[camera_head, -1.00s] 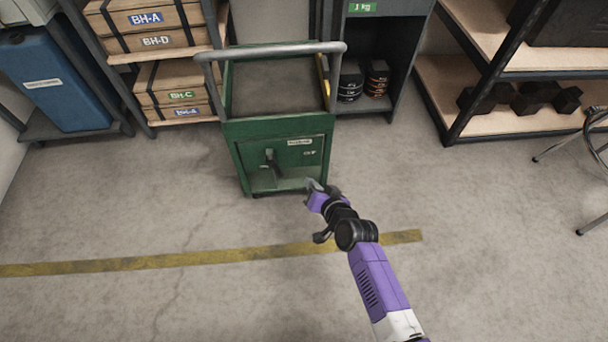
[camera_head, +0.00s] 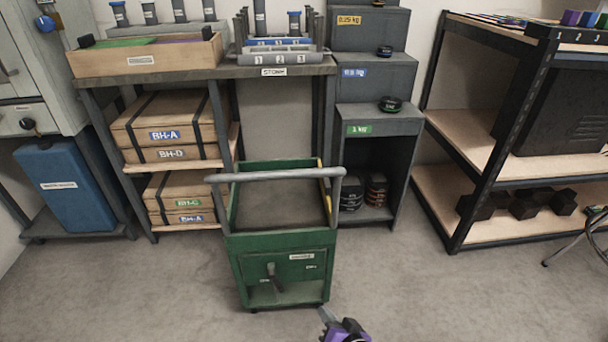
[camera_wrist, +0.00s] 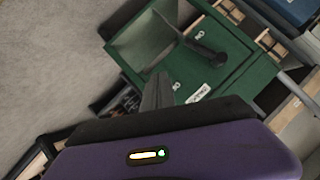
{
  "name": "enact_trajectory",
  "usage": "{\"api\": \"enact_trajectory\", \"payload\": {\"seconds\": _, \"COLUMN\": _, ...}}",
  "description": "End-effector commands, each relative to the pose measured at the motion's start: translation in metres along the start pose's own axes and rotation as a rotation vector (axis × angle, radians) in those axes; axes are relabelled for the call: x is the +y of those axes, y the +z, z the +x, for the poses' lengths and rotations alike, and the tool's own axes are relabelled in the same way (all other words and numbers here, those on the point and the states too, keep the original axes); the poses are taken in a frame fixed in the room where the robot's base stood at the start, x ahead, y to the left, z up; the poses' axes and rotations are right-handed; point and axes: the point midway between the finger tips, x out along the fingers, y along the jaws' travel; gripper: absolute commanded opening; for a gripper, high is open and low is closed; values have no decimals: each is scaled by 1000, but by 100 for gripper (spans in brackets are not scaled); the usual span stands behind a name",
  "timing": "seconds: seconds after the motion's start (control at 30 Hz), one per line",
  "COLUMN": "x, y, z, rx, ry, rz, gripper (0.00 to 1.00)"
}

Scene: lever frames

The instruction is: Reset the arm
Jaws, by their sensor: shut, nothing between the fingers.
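My gripper (camera_head: 328,317) shows at the bottom of the head view, in front of the lower right corner of a green cart (camera_head: 254,246). Its fingers are shut with nothing between them, and it is apart from the cart. In the wrist view the closed fingers (camera_wrist: 157,92) point toward the cart's green front panel (camera_wrist: 225,52). A dark lever handle (camera_head: 273,278) sits on that panel and hangs down in the head view. The handle also shows in the wrist view (camera_wrist: 190,42). Most of my arm is out of the head view.
Boxes (camera_head: 163,130) fill a shelf behind the cart on the left. A blue case (camera_head: 65,190) stands farther left. A dark stepped cabinet (camera_head: 371,127) and a shelf rack (camera_head: 466,150) stand to the right. A stool (camera_head: 590,222) is at the right edge.

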Motion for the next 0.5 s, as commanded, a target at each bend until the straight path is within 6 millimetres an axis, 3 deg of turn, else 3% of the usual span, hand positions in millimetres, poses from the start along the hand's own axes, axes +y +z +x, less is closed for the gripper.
{"api": "enact_trajectory", "payload": {"seconds": 0.13, "x": 0, "y": -9, "z": 0, "rx": 32, "ry": 5, "rz": -7, "gripper": 0}}
{"api": "enact_trajectory", "payload": {"seconds": 0.27, "x": -9, "y": -43, "z": -7, "rx": 118, "ry": 2, "rz": -46, "gripper": 0}}
{"api": "enact_trajectory", "payload": {"seconds": 0.37, "x": -12, "y": -61, "z": -33, "rx": 210, "ry": 14, "rz": -94, "gripper": 0}}
{"api": "enact_trajectory", "payload": {"seconds": 0.5, "x": -11, "y": -66, "z": -77, "rx": 297, "ry": 39, "rz": -150, "gripper": 0}}
